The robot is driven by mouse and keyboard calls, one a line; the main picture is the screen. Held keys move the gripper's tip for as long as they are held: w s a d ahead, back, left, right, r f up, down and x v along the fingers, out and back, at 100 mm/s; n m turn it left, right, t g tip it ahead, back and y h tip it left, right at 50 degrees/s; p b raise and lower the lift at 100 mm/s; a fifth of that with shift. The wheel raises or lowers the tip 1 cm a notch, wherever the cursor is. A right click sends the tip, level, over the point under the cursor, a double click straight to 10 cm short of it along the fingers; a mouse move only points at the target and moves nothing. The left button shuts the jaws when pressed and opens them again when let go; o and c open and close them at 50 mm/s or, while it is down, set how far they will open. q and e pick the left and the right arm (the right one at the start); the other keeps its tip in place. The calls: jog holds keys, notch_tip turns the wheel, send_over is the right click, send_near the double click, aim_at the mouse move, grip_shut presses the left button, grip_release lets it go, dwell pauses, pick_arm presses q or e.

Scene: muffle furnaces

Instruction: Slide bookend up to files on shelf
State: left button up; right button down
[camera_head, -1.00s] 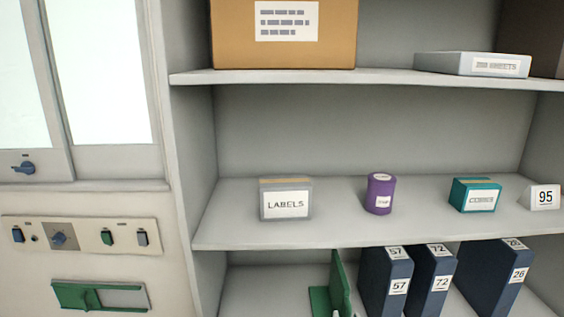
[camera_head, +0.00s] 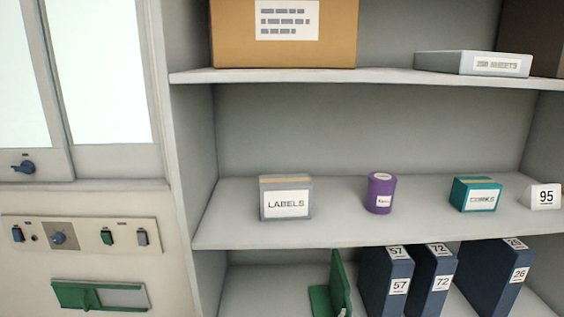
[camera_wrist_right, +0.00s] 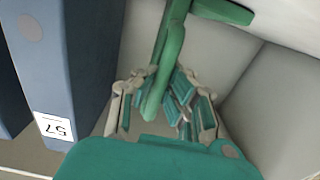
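A green bookend (camera_head: 341,284) stands upright on the lower shelf in the head view, with its foot reaching left. Dark blue files stand right of it: file 57 (camera_head: 384,284), file 72 (camera_head: 430,282) and file 26 (camera_head: 494,279). A gap separates the bookend from file 57. In the right wrist view, the bookend's upright plate (camera_wrist_right: 172,45) runs between the fingers of my right gripper (camera_wrist_right: 165,80), which appear closed against it; contact is partly hidden. File 57 (camera_wrist_right: 60,60) is left there. My left gripper is not in view.
The middle shelf (camera_head: 335,225) is above the files and holds a labels box (camera_head: 285,198), a purple tin (camera_head: 380,193) and a teal corks box (camera_head: 475,194). The shelf unit's left side wall (camera_head: 208,285) is left of the bookend, with free floor between.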

jog(key=shift+d+f, duration=0.2)
jog(key=shift+d, duration=3.3)
jog(key=shift+d+f+b, duration=0.1)
jog(key=shift+d+b, duration=0.25)
jog(key=shift+d, duration=0.15)
jog(key=c, duration=1.1)
grip_release()
jog(key=shift+r, duration=0.25)
jog(key=shift+s+r, duration=0.1)
jog(key=shift+s, duration=0.15)
jog(key=s+p, duration=0.4)
jog(key=s, duration=0.4)
jog(key=shift+s+d+p, duration=0.15)
jog(key=shift+s+p, duration=0.1)
jog(key=shift+p, duration=0.1)
